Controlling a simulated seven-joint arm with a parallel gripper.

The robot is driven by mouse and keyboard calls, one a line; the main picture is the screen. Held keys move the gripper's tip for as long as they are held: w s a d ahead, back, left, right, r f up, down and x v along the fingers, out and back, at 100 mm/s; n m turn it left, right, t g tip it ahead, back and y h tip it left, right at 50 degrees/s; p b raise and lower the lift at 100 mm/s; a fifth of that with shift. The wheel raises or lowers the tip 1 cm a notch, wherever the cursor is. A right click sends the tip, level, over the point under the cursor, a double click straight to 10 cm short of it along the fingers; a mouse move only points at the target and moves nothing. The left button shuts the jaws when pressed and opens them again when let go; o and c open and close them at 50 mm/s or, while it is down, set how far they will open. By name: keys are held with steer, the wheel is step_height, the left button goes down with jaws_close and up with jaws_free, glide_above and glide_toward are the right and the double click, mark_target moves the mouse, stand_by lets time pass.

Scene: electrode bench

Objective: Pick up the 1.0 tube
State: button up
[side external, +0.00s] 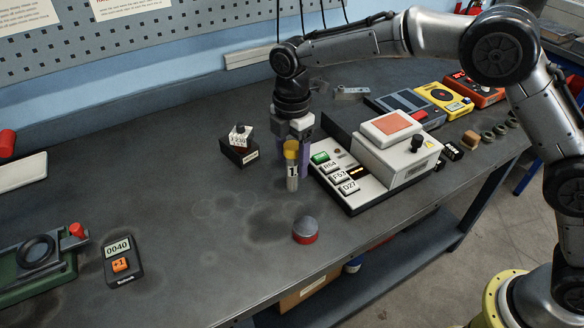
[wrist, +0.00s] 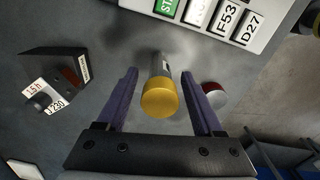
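The tube (side external: 292,170) has a yellow cap and a label reading "1." with the rest cut off. It stands upright at the middle of the bench, left of the keypad machine. In the wrist view its yellow cap (wrist: 159,98) sits between the two purple fingers, with gaps on both sides.
The keypad machine (side external: 349,190) with an orange-topped box stands close on the right. A black block with a knob (side external: 239,150) is to the left. A red-and-grey button (side external: 305,230) lies in front. A counter (side external: 122,260) sits front left. The left-centre bench is clear.

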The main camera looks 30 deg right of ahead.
jaws_close()
steer(key=shift+r, duration=0.1)
